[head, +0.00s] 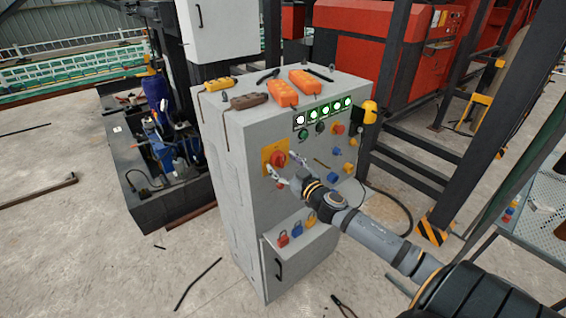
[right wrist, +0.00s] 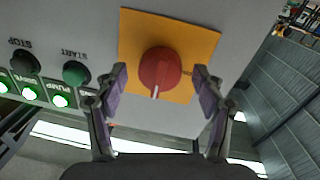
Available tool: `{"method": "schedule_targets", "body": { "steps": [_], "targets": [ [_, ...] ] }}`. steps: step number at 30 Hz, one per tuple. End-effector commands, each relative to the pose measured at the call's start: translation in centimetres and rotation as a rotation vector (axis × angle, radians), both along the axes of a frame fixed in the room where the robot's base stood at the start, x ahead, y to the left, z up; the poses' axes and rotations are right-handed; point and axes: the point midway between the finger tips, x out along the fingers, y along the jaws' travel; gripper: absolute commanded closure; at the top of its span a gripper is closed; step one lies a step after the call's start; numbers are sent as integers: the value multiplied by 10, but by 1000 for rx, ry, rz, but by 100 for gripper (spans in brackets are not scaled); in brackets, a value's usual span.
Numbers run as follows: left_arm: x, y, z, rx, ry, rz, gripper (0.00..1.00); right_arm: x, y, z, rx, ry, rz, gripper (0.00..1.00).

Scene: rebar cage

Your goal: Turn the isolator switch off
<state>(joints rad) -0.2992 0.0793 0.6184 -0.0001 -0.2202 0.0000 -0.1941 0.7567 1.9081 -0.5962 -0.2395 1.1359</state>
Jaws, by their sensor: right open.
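The isolator switch is a round red knob (head: 278,158) on a yellow plate (head: 267,153), on the front of the grey control cabinet. In the right wrist view the knob (right wrist: 160,66) sits between my fingertips, with a white mark at its lower edge in the picture. The yellow plate (right wrist: 203,42) carries a small dark label at the knob's right, partly hidden. My right gripper (head: 277,173) is open, its fingers on either side of the knob; in the wrist view (right wrist: 160,80) gaps show between fingers and knob. My left gripper is not in view.
The cabinet (head: 240,190) has green-lit indicators (head: 325,111), a START button (right wrist: 75,73) and a STOP button (right wrist: 26,63) near the switch. Orange pendants (head: 281,93) lie on top. A dark steel frame (head: 400,60) stands at the right.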

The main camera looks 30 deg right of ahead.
Motion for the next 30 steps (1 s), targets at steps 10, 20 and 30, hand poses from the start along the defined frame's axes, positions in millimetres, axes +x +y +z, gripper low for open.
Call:
{"method": "schedule_targets", "body": {
  "steps": [10,20,30],
  "targets": [
    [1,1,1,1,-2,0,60,3,1,0,-1,-2,1,30],
    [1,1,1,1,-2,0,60,3,1,0,-1,-2,1,75],
    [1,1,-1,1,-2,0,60,3,1,-1,-30,-5,2,85]
  ]
}}
